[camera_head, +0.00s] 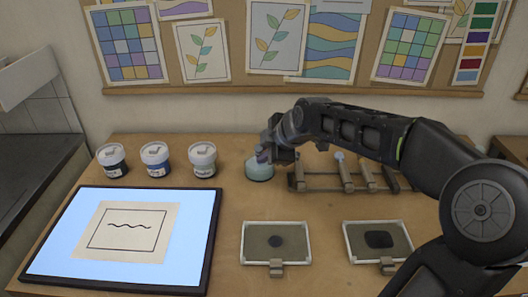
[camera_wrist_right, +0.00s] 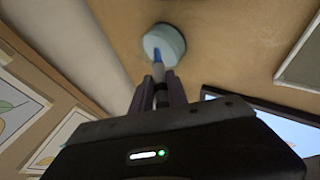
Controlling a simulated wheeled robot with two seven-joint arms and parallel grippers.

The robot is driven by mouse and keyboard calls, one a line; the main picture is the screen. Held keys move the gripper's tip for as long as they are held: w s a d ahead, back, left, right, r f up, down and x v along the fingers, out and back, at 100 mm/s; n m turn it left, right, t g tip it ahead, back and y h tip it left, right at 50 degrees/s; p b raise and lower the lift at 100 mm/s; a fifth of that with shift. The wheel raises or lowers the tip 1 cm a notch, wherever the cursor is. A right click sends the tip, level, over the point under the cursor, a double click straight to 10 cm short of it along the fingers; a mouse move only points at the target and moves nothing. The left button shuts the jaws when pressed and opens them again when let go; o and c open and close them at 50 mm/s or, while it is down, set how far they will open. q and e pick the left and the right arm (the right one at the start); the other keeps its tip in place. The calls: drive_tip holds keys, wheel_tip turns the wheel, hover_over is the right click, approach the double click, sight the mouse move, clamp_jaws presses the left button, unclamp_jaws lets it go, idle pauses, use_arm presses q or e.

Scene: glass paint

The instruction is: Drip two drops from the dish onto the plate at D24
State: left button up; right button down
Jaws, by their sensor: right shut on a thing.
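My right gripper (camera_head: 264,153) is over a small round pale blue dish (camera_head: 259,172) at the middle back of the table. In the right wrist view the gripper (camera_wrist_right: 160,88) is shut on a thin tool (camera_wrist_right: 158,92) with a blue end. The blue end points at the dish (camera_wrist_right: 172,44) and overlaps it; I cannot tell whether it touches. Two framed plates, a left one (camera_head: 258,230) and a right one (camera_head: 362,228), lie at the front, each with a dark patch. No D24 label is legible. My left gripper is out of view.
A wooden rack (camera_head: 322,186) with several pegs or tools stands right of the dish, under my right arm. Three lidded jars (camera_head: 156,160) stand at the left. A lit panel (camera_head: 60,235) bears a paper with a wavy line (camera_head: 128,228). Table between panel and left plate is clear.

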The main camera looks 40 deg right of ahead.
drive_tip(key=shift+s+a+r+p, duration=0.25)
drive_tip(key=shift+s+r+p, duration=0.1)
drive_tip(key=shift+r+p, duration=0.25)
drive_tip(key=shift+s+a+r+p, duration=0.3)
drive_tip(key=shift+s+r+p, duration=0.1)
drive_tip(key=shift+r, duration=0.25)
drive_tip(key=shift+s+a+r+p, duration=0.3)
drive_tip(key=shift+r+p, duration=0.2)
drive_tip(key=shift+r, duration=0.15)
wheel_tip(320, 180, up, 4)
drive_tip(key=p, duration=0.2)
drive_tip(key=shift+r+p, duration=0.25)
drive_tip(key=shift+p, duration=0.05)
